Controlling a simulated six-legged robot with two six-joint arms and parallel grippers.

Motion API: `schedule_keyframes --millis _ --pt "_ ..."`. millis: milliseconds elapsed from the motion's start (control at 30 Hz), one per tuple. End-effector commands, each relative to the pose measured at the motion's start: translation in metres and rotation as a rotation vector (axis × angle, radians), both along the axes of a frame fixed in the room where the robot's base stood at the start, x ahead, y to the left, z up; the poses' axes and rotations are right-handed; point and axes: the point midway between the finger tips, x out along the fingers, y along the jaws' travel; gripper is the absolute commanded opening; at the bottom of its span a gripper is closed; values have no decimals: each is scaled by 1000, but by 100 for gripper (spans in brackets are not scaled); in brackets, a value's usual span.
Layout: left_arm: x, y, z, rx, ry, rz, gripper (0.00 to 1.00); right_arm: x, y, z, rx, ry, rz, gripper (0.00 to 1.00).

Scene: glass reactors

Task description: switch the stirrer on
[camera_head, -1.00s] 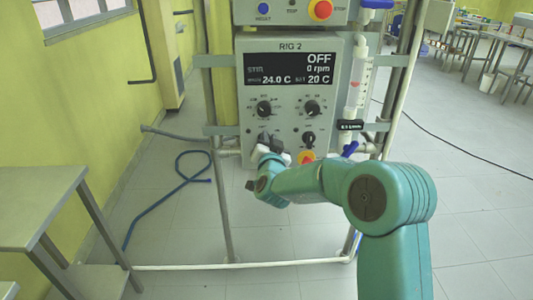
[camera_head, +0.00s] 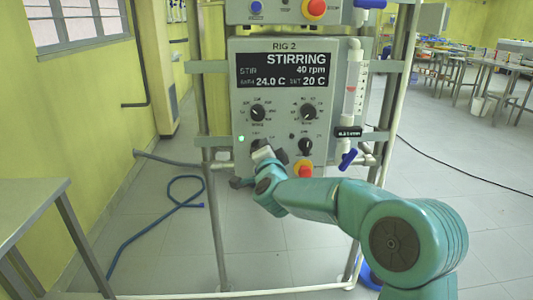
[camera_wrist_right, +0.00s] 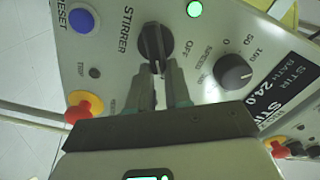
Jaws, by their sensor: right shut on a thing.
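The RIG 2 control box (camera_head: 242,120) hangs on the frame in front of me. Its display (camera_head: 286,70) reads STIRRING, 40 rpm, 24.0 C and set 20 C. In the right wrist view the black STIRRER knob (camera_wrist_right: 152,42) is held between the fingers of my right gripper (camera_wrist_right: 160,85). A green lamp (camera_wrist_right: 194,9) beside the knob is lit; it also shows in the head view (camera_head: 242,139). In the head view my right gripper (camera_head: 264,153) is at the lower left of the box and covers most of the knob. My left gripper is not in view.
A red-and-yellow stop button (camera_head: 304,169) sits just right of my right gripper. Glassware with a blue valve (camera_head: 348,158) is on the right of the box. A steel table (camera_head: 35,205) stands at the left. A blue hose (camera_head: 150,213) lies on the floor.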

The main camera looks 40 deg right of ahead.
Motion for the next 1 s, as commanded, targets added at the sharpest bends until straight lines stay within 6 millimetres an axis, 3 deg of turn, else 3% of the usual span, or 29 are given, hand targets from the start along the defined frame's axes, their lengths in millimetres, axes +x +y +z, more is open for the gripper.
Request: schedule_keyframes --millis 400,433,500,833,1000 --pt "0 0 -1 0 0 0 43 0 0 1 8 -6 0 0" --pt "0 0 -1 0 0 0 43 0 0 1 8 -6 0 21" --pt "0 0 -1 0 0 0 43 0 0 1 8 -6 0 44" --pt "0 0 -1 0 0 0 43 -2 1 0 6 -5 0 44" --pt "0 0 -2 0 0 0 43 -20 13 0 7 -4 2 44"
